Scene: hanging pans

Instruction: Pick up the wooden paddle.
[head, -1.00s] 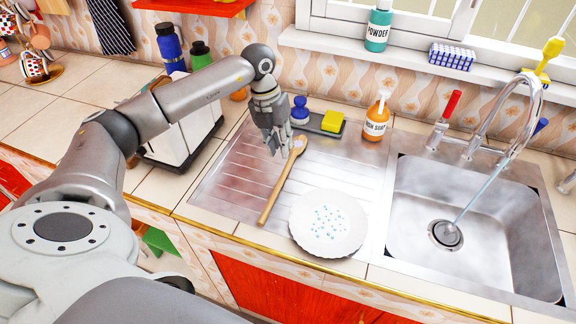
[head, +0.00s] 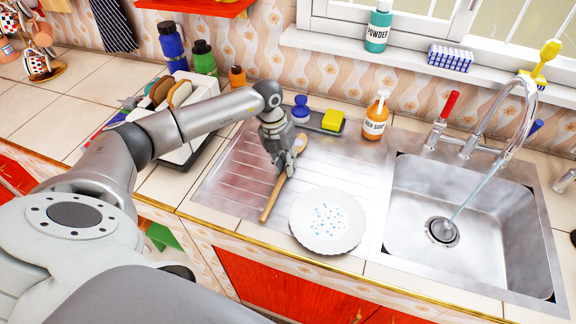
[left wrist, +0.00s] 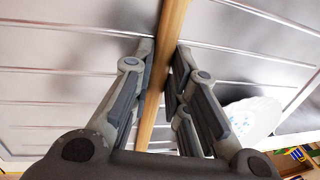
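The wooden paddle (head: 274,192) looks like a long wooden spoon and lies slanted on the steel drainboard, its round head (head: 300,141) toward the back. My left gripper (head: 284,168) points down at the upper part of its handle. In the left wrist view the handle (left wrist: 174,22) runs between the two fingers of my left gripper (left wrist: 165,58). The fingers are apart, one on each side of the handle. No firm grip shows. My right gripper is not in view.
A white plate (head: 328,221) lies just right of the handle. The sink (head: 480,225) with its faucet is further right. A sponge tray (head: 320,124) and an orange soap bottle (head: 376,118) stand behind.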

